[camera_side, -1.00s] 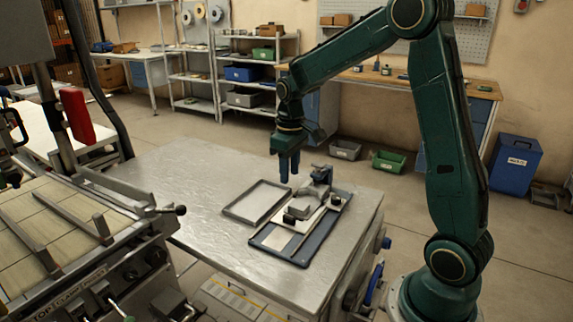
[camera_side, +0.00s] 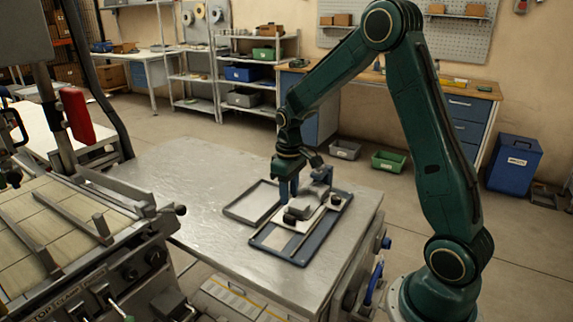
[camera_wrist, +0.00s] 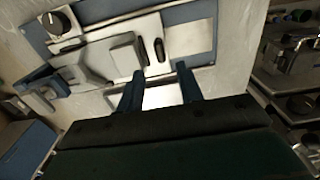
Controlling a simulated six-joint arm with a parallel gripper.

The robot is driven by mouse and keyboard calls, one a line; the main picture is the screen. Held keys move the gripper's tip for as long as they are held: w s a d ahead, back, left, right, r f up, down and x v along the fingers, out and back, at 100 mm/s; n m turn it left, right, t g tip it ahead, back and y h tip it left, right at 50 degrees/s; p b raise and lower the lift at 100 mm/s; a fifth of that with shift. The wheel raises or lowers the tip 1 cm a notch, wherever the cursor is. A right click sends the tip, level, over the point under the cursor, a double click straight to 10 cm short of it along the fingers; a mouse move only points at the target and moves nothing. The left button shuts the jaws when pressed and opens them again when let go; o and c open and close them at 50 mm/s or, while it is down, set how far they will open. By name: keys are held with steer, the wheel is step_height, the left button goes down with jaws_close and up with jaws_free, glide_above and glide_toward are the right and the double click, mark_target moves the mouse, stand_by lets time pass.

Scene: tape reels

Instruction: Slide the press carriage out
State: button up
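The press fixture has a dark blue base plate (camera_side: 290,250) and lies on the metal table. Its pale carriage plate (camera_side: 304,227) carries a grey block and a small dark handle (camera_side: 290,218) at its near end. In the wrist view the grey block (camera_wrist: 124,52) and the upright black handle (camera_wrist: 159,50) show ahead of my fingers. My gripper (camera_side: 288,190) is low over the left side of the fixture. In the wrist view its two blue fingers (camera_wrist: 160,80) are apart with nothing held between them. Whether they touch the fixture is unclear.
A shallow grey metal tray (camera_side: 250,204) lies just left of the fixture. A black knob (camera_side: 336,200) sits at the fixture's right edge. The table (camera_side: 190,190) is clear to the left. A machine with rails (camera_side: 70,230) stands beyond its left edge.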

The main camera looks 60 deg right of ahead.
mark_target(289, 216)
step_height(289, 216, down, 8)
steer(key=shift+r, duration=0.15)
stand_by(0.3)
jaws_close()
